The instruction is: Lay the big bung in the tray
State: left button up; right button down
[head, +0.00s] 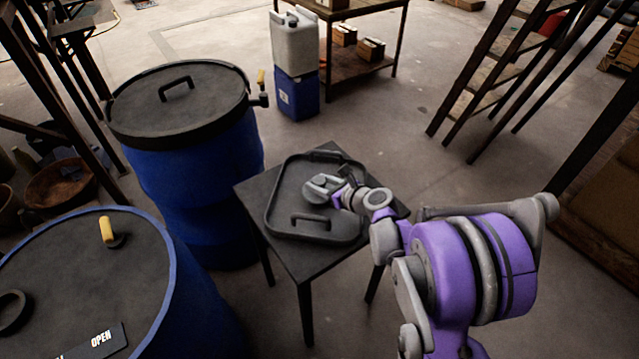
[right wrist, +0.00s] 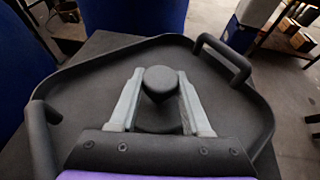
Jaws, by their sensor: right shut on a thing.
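The black tray (head: 286,200) with two raised handles lies on a small dark table. It also fills much of the right wrist view (right wrist: 90,85). My right gripper (head: 322,186) is over the tray's middle. In the right wrist view its two pale fingers (right wrist: 160,95) are shut on the dark round knob of the big bung (right wrist: 160,80). The bung's wider dark body shows below the knob, within the tray's outline. I cannot tell whether it touches the tray floor. My left gripper is out of view.
A blue vat (head: 196,170) with a black lid stands left of the table (head: 255,192). A nearer vat (head: 70,275) has a yellow-handled plug (head: 106,230), a dark ring and an OPEN sign. Jugs and a shelf (head: 365,65) stand behind; ladder-like steps (head: 500,70) stand right.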

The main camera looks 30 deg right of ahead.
jog(key=shift+f, duration=0.2)
jog(key=shift+c, duration=1.8)
grip_release()
jog(key=shift+r, duration=0.15)
jog(key=shift+s+d+r, duration=0.1)
jog(key=shift+s+r, duration=0.1)
jog(key=shift+r, duration=0.05)
jog(key=p+v, duration=0.2)
jog(key=v, duration=0.9)
jog(key=shift+s, duration=0.3)
